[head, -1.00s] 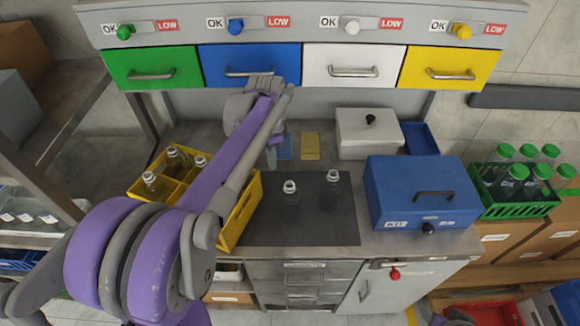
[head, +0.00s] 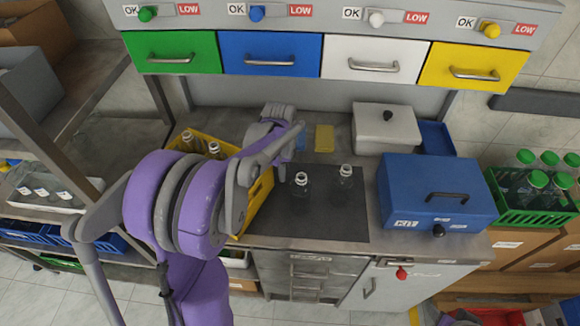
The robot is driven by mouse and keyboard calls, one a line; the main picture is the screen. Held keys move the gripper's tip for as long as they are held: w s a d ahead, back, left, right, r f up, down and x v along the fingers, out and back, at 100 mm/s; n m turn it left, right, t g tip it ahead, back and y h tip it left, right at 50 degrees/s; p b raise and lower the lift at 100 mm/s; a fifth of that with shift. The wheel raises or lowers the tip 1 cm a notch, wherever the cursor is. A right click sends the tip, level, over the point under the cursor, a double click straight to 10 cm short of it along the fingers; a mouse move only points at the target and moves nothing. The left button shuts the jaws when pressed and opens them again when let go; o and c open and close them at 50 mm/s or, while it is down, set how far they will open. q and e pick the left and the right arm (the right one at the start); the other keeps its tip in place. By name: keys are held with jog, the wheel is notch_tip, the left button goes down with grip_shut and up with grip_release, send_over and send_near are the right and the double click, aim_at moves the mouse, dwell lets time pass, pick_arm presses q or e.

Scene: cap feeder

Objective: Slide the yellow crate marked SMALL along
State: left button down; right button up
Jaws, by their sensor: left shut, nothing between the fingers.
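The yellow crate (head: 262,194) stands at the left of the grey counter with clear glass bottles in it. My left arm covers much of the crate, and no SMALL marking is readable. My left gripper (head: 285,160) is shut and empty. It points down beyond the crate's back right part, close to it in the picture. I cannot tell whether it touches the crate. My right gripper is not in view.
Two open bottles (head: 301,187) (head: 345,178) stand on the dark mat (head: 330,222) right of the crate. A blue KIT box (head: 408,185) and a white lidded box (head: 372,140) stand further right. Coloured drawers (head: 270,55) overhang the counter's back.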

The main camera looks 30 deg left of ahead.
pick_arm(q)
jog(key=shift+s+a, duration=0.3)
jog(key=shift+a, duration=0.05)
jog(key=shift+s, duration=0.1)
jog(key=shift+s+a+f+b, duration=0.15)
jog(key=shift+s+a+b, duration=0.25)
jog(key=shift+s+a, duration=0.8)
jog(key=shift+s, duration=0.05)
jog(key=shift+w, duration=0.1)
